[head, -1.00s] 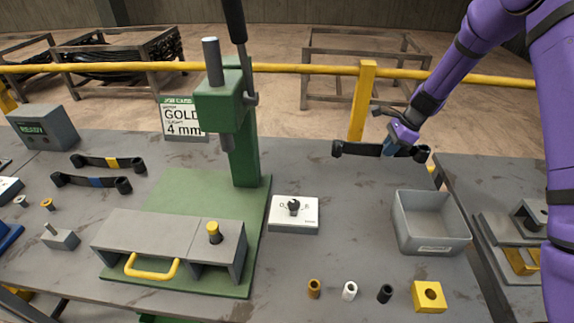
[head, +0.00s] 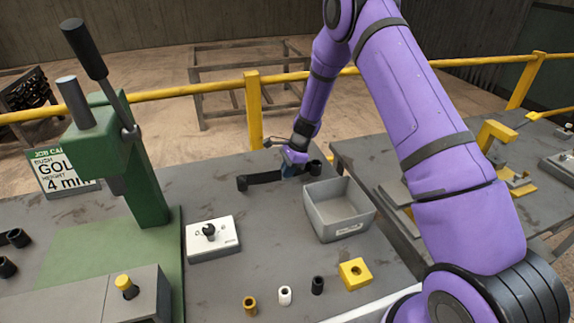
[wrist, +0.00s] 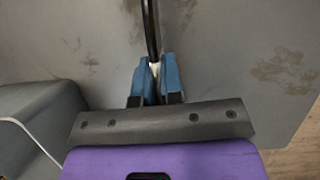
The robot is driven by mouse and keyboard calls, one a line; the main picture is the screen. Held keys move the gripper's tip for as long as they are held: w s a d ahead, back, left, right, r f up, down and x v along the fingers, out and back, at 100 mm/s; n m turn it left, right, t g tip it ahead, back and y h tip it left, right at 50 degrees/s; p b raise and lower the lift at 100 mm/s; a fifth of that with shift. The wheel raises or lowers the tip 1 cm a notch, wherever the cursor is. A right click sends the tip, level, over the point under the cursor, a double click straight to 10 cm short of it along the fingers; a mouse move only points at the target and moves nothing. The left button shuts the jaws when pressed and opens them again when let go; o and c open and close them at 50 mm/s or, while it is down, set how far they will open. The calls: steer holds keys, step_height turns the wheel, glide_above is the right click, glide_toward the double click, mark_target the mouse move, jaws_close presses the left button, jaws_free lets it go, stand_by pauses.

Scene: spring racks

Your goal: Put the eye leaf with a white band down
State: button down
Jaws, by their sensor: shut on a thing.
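The eye leaf is a dark bar (head: 262,178) with a rolled eye at each end, behind and left of the grey bin in the head view. My gripper (head: 291,171) is shut on it near its middle. In the wrist view my gripper's blue fingers (wrist: 157,68) pinch the leaf (wrist: 151,30), seen edge-on, and a bit of white band shows between them. The leaf is at or just above the grey tabletop; I cannot tell whether it touches. My fingers hide most of the band.
The grey bin (head: 340,226) stands close in front and to the right. A white block with a black knob (head: 212,240), small bushings and a yellow block (head: 355,273) are nearer. The green press (head: 137,165) is left. Bare tabletop lies left of the leaf.

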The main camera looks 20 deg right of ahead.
steer(key=shift+f, duration=0.6)
steer(key=shift+f, duration=0.15)
steer(key=c, duration=1.3)
jaws_free()
steer(key=shift+o, duration=0.2)
steer(key=v, duration=1.2)
